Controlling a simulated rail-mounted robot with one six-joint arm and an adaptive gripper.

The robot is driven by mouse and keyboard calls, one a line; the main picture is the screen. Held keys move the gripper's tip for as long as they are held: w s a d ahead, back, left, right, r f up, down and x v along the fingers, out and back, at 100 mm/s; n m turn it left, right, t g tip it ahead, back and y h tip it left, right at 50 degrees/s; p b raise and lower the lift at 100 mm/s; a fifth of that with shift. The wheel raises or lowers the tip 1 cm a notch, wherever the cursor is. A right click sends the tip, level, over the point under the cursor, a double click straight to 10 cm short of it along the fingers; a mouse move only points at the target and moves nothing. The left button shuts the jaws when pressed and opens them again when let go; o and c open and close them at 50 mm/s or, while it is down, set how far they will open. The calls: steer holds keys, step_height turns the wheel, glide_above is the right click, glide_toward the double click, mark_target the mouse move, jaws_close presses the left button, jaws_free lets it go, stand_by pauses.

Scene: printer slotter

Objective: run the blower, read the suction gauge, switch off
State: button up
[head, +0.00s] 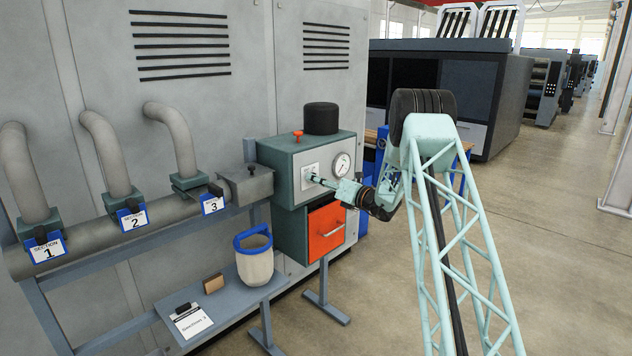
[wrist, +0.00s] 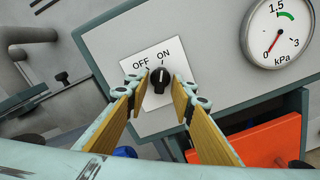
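A white switch plate (wrist: 137,55) with the words OFF and ON sits on the grey-green blower box (head: 290,148). Its black rotary knob (wrist: 159,81) has a pale mark that appears to point up, nearer ON. My gripper (wrist: 160,88) is open, with its tan-padded fingers on either side of the knob and small gaps visible. In the head view my gripper (head: 315,179) reaches the box front from the right. The round suction gauge (wrist: 282,32), marked in kPa, has its red needle near the zero end, away from the green band. The gauge also shows in the head view (head: 341,164).
Pipes with gates labelled 1 (head: 47,250), 2 (head: 133,220) and 3 (head: 213,205) run left of the box. A shelf below holds a blue-rimmed bucket (head: 255,265), a brown block (head: 213,283) and a clipboard (head: 192,320). An orange drawer (head: 327,232) is under the box.

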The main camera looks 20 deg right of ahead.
steer(key=v, duration=1.2)
stand_by(0.4)
stand_by(0.5)
